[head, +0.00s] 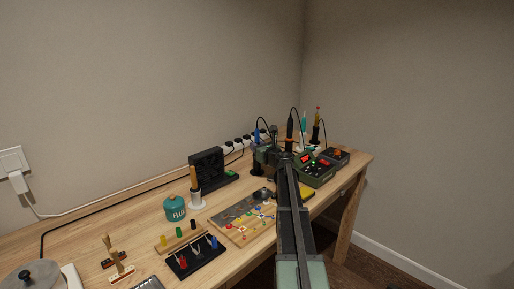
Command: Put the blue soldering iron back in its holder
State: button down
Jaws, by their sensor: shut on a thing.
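The blue soldering iron (257,136) stands roughly upright toward the back of the bench, with a dark cord arching from its top. My gripper (262,152) is at the iron's lower part and appears shut on it. The fingers are small and dark here, and my own wrist partly hides them. A dark holder base (257,172) shows just below the gripper. I cannot tell whether the iron's tip is inside it or above it.
A black-and-orange iron (290,126) stands close to the right, beside green soldering stations (317,173). A black fan box (207,167), a white holder (196,200), a flux tin (176,208) and a circuit board (240,226) occupy the wooden bench (218,262).

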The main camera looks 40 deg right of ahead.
aim_at(257, 130)
jog(key=c, duration=0.9)
grip_release()
jog(key=shift+o, duration=0.4)
jog(key=o, duration=0.6)
jog(key=shift+c, duration=0.2)
notch_tip(257, 130, up, 11)
jog(key=p, duration=1.1)
jog(key=shift+r, duration=0.15)
